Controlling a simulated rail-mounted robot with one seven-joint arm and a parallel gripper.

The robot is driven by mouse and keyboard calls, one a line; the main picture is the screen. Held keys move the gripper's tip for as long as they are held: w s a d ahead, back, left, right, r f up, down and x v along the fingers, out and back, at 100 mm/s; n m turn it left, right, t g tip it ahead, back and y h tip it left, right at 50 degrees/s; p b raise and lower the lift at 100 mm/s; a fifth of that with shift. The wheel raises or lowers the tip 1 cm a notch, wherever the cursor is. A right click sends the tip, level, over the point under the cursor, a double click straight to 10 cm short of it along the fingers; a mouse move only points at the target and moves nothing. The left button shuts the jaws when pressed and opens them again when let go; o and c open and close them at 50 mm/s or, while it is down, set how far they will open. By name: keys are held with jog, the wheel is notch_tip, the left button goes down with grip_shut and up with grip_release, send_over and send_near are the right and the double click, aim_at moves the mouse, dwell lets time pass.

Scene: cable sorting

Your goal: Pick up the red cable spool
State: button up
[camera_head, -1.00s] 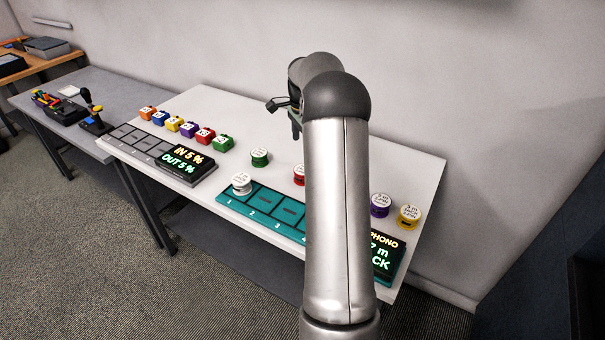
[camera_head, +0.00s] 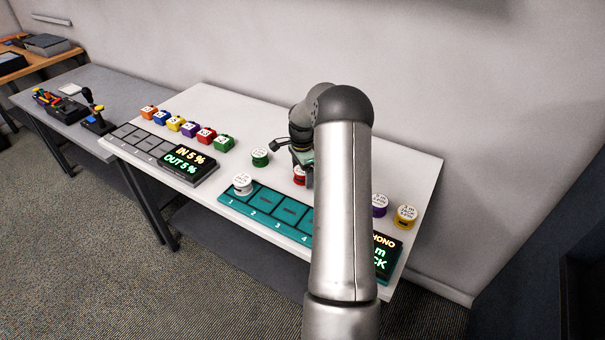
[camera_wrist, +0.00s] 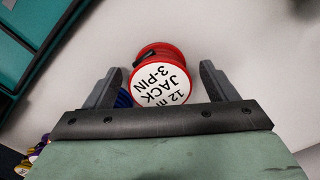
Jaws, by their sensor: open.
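The red cable spool (camera_wrist: 160,76) stands on the white table, its white top reading "12 m JACK 3-PIN" in the wrist view. In the head view only a part of the red spool (camera_head: 298,177) shows, beside my gripper and arm. My gripper (camera_wrist: 158,80) is open, with one finger on each side of the red spool in the wrist view; I cannot tell how far down the fingers reach. In the head view my gripper (camera_head: 305,170) is over the spool, its fingertips partly hidden by my arm.
A blue thing (camera_wrist: 123,98) is close beside the red spool. The teal numbered tray (camera_head: 265,208) holds a white spool (camera_head: 242,184). A green spool (camera_head: 260,157) stands left; purple (camera_head: 379,205) and yellow (camera_head: 404,217) spools stand right. Coloured cubes (camera_head: 190,129) line the left.

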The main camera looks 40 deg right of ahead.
jog(key=c, duration=1.1)
jog(key=shift+c, duration=0.2)
jog(key=shift+r, duration=0.2)
